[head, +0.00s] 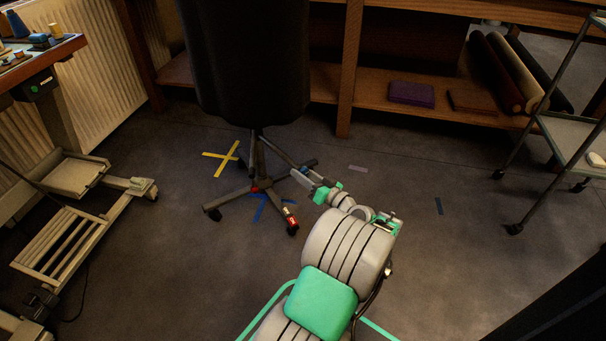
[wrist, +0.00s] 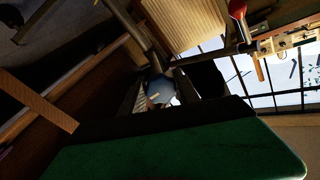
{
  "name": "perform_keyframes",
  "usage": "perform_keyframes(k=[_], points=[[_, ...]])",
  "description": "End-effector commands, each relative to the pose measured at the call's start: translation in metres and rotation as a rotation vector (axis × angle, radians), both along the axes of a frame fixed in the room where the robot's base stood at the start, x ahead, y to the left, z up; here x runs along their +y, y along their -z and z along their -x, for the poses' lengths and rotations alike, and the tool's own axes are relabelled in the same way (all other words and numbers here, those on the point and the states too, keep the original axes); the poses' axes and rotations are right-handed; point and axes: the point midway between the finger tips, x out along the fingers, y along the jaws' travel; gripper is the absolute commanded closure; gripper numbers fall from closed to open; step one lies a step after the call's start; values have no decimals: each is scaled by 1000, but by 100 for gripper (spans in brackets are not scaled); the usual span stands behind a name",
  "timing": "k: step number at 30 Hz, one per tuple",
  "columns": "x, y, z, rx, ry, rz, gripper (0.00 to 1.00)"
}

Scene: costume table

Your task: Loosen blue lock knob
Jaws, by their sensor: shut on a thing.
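A dark, chair-like form (head: 250,60) stands on a wheeled star base with a thin post. The blue lock knob (wrist: 158,92) shows in the wrist view, between the two dark fingers of my gripper (wrist: 160,100) and close to a metal bar. My gripper is shut on the knob, whose sides are partly hidden by the fingers. In the head view my gripper (head: 305,175) reaches in at the right of the post. A small dark-blue patch shows beside it there, too small to make out clearly.
A red-marked caster (head: 292,220) ends one leg of the base, close to my arm. Yellow tape (head: 222,158) and blue tape lie on the floor around it. A wooden shelf (head: 440,110) runs behind, and a metal cart (head: 570,140) stands right. Floor between them is clear.

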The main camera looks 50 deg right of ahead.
Motion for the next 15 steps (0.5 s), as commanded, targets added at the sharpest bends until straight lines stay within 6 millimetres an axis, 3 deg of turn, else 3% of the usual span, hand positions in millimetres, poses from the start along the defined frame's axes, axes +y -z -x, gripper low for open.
perform_keyframes(k=[6, 7, 13, 15], points=[[1, 0, 0, -1, -2, -2, 100], [1, 0, 0, -1, -2, -2, 60], [0, 0, 0, -1, -1, -2, 44], [0, 0, 0, 0, 0, -2, 43]])
